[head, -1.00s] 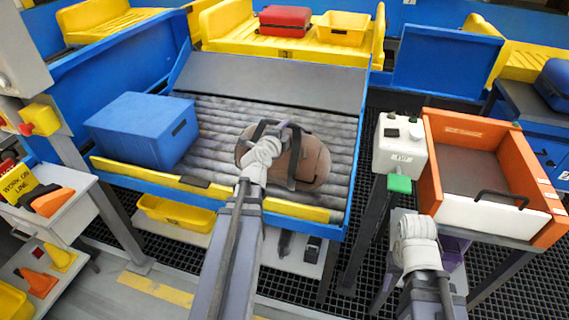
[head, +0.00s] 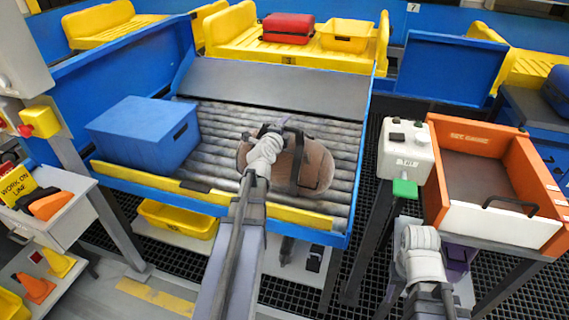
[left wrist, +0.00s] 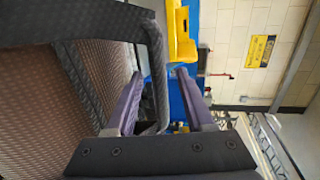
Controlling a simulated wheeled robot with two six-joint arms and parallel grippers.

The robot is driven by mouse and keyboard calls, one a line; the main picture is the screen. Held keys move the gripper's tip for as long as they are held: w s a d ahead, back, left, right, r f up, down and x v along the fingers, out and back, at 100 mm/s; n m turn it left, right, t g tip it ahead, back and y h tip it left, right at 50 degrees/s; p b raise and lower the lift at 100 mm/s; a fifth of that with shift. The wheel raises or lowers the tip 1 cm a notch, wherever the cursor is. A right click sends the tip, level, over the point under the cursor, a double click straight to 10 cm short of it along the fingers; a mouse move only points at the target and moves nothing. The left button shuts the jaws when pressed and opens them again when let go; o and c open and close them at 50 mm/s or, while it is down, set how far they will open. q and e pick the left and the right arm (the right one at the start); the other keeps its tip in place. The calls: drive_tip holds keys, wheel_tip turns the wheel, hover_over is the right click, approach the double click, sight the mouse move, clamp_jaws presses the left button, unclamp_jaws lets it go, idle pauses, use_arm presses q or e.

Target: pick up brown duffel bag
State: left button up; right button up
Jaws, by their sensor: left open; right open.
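The brown duffel bag (head: 316,166) lies on the grey rollers of the blue-framed conveyor in the head view, with dark straps and a dark handle. Its brown woven side (left wrist: 40,95) fills the left of the left wrist view. My left gripper (head: 272,130) is over the bag's top. In the left wrist view its two purple fingers (left wrist: 157,100) are apart, with the dark handle (left wrist: 158,75) showing between them. I cannot tell whether they touch it. My right gripper (head: 420,240) is away from the bag, beside the orange tray stand; its fingertips are hidden.
A blue box (head: 140,135) sits on the rollers left of the bag. A yellow front rail (head: 200,188) edges the conveyor. A white control box with a green button (head: 404,188) and an orange tray (head: 432,165) stand at the right. A red suitcase (head: 288,27) is on the yellow carrier behind.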

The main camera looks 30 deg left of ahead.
use_arm(q)
drive_tip(key=x, duration=0.2)
drive_tip(key=shift+w+f, duration=0.1)
drive_tip(key=shift+w, duration=0.25)
clamp_jaws()
drive_tip(key=shift+s, duration=0.1)
idle(0.9)
